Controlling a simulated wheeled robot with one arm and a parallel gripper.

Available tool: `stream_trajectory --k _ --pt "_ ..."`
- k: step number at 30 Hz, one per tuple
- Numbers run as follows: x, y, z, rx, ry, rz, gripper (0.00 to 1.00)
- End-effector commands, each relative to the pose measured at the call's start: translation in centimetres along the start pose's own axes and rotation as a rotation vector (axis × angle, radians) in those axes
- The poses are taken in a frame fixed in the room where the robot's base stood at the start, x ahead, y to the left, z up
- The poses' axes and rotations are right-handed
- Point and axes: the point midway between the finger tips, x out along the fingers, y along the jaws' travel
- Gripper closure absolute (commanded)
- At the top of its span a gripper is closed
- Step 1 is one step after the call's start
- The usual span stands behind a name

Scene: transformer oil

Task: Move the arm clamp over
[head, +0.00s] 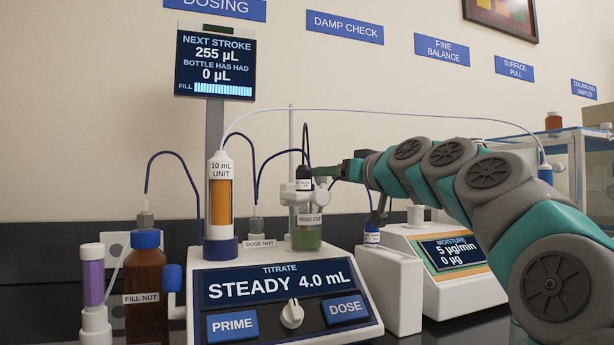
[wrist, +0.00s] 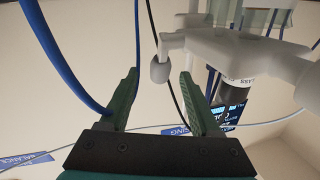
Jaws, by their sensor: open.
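In the head view, a thin upright rod (head: 291,130) stands behind the titrator with a small dark and white clamp head (head: 304,180) above the labelled glass cup (head: 306,226). My gripper (head: 322,171) reaches in from the right, its green fingers close beside the clamp head. In the wrist view, my gripper (wrist: 160,78) is open. A pale arm part (wrist: 215,45) carries a rounded knob (wrist: 160,71), which shows between the two fingertips. I cannot tell whether the fingers touch it.
The titrator (head: 280,290) stands below, with the brown bottle (head: 147,285) to its left and the moisture unit (head: 445,255) to its right. A blue tube (wrist: 62,62) runs close to the left finger in the wrist view, and a black cable (wrist: 172,70) passes between the fingers.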

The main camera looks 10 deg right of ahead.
Motion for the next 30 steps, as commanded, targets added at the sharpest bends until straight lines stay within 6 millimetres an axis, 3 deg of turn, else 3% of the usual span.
stream_trajectory --k 16,26,30 --pt "6.6 0.0 0.0 0.0 -0.001 0.001 0.36" --pt "7.1 0.0 0.1 0.0 -0.001 0.0 0.36" --pt "7.1 0.0 0.1 0.0 -0.001 0.0 0.52"
